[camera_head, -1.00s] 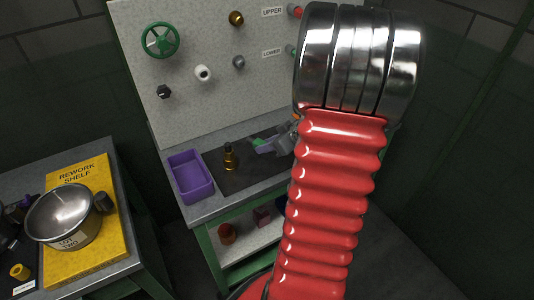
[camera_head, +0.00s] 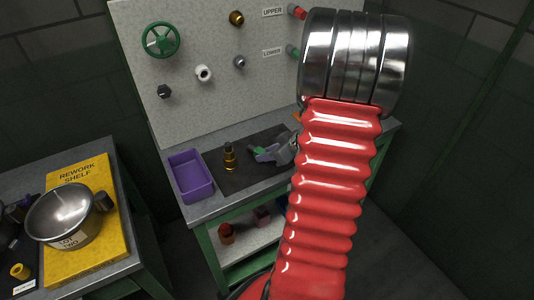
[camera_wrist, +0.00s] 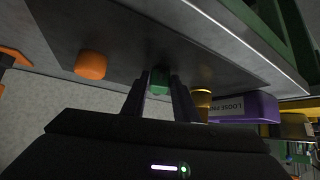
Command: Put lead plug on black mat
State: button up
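A small grey round piece (camera_head: 239,62) hangs on the pegboard panel; it may be the lead plug, but I cannot tell for certain. The black mat (camera_head: 237,180) lies on the bench below the panel. My gripper (camera_head: 262,152) is low over the mat, its fingers pointing left. In the wrist view its two dark fingers (camera_wrist: 160,88) stand apart. A green piece (camera_head: 256,149) is at the fingertips; it also shows between them in the wrist view (camera_wrist: 159,79), with no clear grip. My red arm hides the right part of the bench.
A brass piece (camera_head: 229,157) stands on the mat beside the purple tray (camera_head: 190,176). An orange piece (camera_wrist: 91,65) is on the mat's other side. A green handwheel (camera_head: 160,40), white ring (camera_head: 203,73) and black nut (camera_head: 164,91) are on the panel. A metal pot (camera_head: 65,215) stands left.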

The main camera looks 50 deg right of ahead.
jog(key=o, duration=0.4)
jog(key=shift+c, duration=0.2)
jog(key=v, duration=1.2)
jog(key=shift+r, duration=0.1)
dwell(0.4)
